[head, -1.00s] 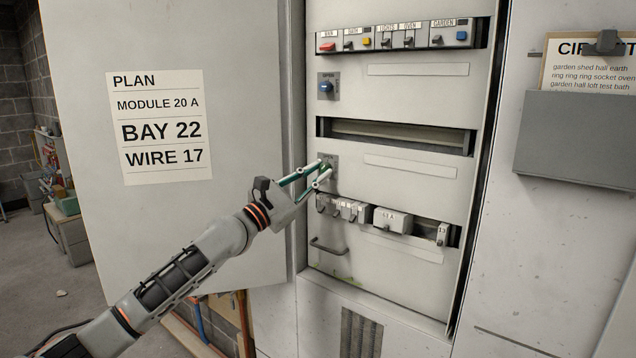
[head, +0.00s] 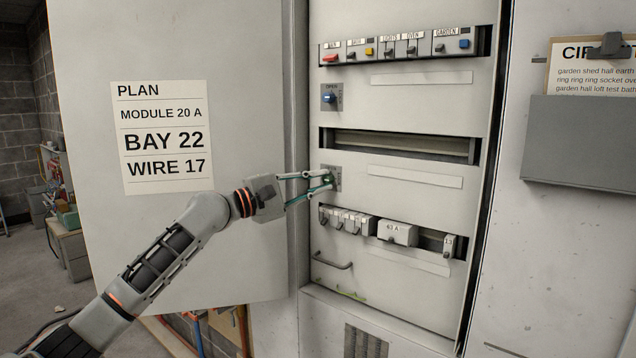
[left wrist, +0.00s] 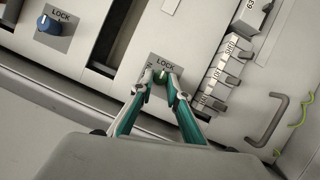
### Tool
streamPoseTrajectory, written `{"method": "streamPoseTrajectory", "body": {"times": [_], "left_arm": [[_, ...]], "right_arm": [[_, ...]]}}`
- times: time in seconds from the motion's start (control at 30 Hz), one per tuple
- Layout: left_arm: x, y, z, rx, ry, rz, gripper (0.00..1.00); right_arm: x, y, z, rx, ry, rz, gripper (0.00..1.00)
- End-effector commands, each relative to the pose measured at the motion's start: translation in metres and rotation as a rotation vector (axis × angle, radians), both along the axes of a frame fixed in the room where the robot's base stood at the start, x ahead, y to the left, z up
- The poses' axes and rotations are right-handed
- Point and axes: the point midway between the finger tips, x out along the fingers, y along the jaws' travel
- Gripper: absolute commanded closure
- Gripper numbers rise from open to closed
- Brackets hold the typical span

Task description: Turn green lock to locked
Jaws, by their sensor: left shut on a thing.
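The green lock (left wrist: 161,75) is a small round knob on a grey plate (left wrist: 165,65) in the left wrist view. The word LOCK reads on the plate beside it; the knob's exact pointing is hard to tell. In the head view the plate (head: 334,172) is on the cabinet's middle panel, and the fingers mostly cover the knob. My left gripper (head: 330,179) reaches it from the left and is shut on the knob. Its green-sided fingers (left wrist: 164,82) pinch the knob from both sides in the left wrist view. My right gripper is in neither view.
A blue lock knob (head: 329,97) sits higher on the cabinet. Several breaker modules (head: 346,220) and a bar handle (head: 331,262) lie below the green lock. The open cabinet door (head: 240,80) stands left, bearing a plan sheet (head: 163,138).

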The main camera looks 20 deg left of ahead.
Motion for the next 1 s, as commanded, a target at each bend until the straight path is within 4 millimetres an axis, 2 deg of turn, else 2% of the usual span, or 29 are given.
{"method": "streamPoseTrajectory", "body": {"times": [0.6,0.63,0.7,1.0], "left_arm": [[0.0000,-0.0006,-0.0011,0.041,-0.014,-0.001,1.00],[0.0000,-0.0008,-0.0010,0.041,-0.014,-0.001,0.79],[0.0001,-0.0007,-0.0010,0.041,-0.014,-0.001,0.68],[-0.0002,-0.0001,-0.0002,0.038,-0.013,0.000,0.68]], "right_arm": [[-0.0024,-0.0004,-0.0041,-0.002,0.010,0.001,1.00],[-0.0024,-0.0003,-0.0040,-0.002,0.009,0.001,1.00],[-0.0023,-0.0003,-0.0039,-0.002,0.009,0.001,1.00],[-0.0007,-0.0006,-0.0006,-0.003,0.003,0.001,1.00]]}}
